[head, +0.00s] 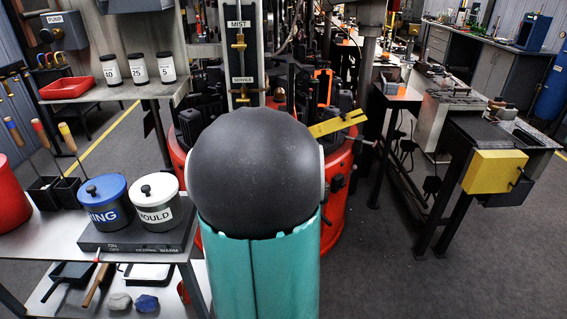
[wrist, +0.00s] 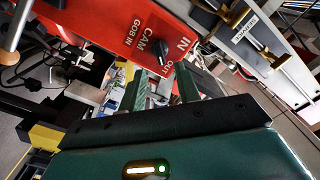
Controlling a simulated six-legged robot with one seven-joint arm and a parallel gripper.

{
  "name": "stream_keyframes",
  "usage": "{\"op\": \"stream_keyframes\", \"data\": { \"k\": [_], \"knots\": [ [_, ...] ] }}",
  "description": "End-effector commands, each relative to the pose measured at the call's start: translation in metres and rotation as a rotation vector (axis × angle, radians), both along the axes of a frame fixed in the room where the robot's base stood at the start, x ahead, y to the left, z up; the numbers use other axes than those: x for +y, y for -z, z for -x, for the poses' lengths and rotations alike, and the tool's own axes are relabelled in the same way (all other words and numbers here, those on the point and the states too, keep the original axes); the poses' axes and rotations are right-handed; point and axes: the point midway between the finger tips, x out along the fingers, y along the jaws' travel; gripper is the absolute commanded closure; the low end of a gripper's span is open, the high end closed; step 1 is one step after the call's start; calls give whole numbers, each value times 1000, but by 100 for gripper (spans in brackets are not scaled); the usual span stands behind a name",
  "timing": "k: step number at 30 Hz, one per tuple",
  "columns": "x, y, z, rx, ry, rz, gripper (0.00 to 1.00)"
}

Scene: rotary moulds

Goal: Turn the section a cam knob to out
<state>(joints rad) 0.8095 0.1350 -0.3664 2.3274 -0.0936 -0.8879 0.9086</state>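In the wrist view a black cam knob (wrist: 159,53) sits on a red panel (wrist: 120,45) lettered CAM and GOB IN. The word IN stands to its right in the picture, and OUT lies just below it. I cannot tell clearly which word the knob's pointer faces. No section letter is readable on the panel. My gripper (wrist: 163,86) is open, with its two green fingers apart and nothing between them. The fingertips are below the knob in the picture and appear apart from it. In the head view my arm hides the knob and gripper.
Brass-fitted valves (wrist: 238,20) on a grey plate are right of the panel. In the head view, the red round machine base (head: 338,215) stands behind my arm. A bench with pots (head: 158,206) is at left, and a yellow box (head: 494,171) at right.

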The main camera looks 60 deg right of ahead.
Motion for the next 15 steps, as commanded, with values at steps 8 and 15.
{"op": "stream_keyframes", "data": {
  "k": [8,15],
  "knots": [
    [50,-1,25,-2,-1,0,67],
    [66,0,33,0,-1,-1,67]
  ]
}}
